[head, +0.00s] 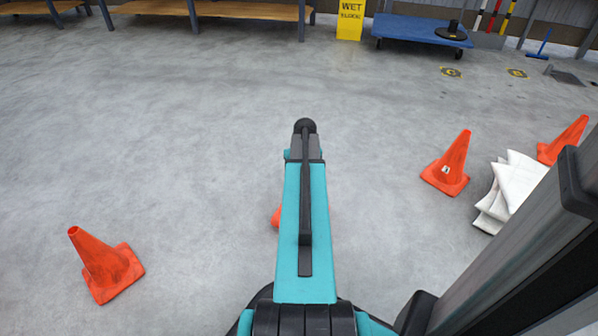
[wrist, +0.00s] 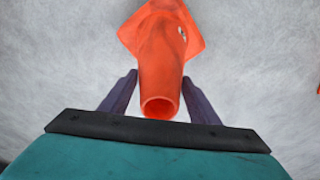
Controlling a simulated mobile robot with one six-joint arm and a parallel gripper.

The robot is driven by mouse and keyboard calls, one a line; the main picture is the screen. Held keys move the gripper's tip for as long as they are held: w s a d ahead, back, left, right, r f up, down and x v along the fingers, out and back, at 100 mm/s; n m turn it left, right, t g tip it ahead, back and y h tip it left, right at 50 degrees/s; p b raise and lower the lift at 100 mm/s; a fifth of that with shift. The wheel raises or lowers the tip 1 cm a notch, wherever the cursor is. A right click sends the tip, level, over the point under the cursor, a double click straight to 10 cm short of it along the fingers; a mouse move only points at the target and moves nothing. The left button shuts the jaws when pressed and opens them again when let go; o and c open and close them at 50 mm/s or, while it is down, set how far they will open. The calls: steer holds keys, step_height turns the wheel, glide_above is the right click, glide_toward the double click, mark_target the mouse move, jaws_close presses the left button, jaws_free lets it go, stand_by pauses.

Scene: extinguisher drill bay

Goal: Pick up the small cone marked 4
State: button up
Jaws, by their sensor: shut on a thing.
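In the wrist view my gripper (wrist: 160,79) is shut on an orange cone (wrist: 164,62), with one dark finger on each side near its narrow open top. The cone's square base points away from my gripper. A small white label sits on the base side, too oblique to read. In the head view my arm hides most of an orange cone (head: 276,217), and my gripper is hidden there. Another orange cone (head: 446,166) stands to the right with a white label whose number I cannot read for certain.
An orange cone (head: 105,266) stands at lower left, another (head: 563,141) at far right beside folded white cloths (head: 512,190). A blue cart (head: 420,30), a yellow wet floor sign (head: 351,20) and wooden benches (head: 210,10) are at the back. The middle floor is clear.

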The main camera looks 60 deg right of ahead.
steer(key=s+a+r+p, duration=0.1)
steer(key=s+a+p, duration=0.2)
steer(key=s+a, duration=0.6)
steer(key=shift+r, duration=0.15)
steer(key=shift+w, duration=0.1)
stand_by(0.7)
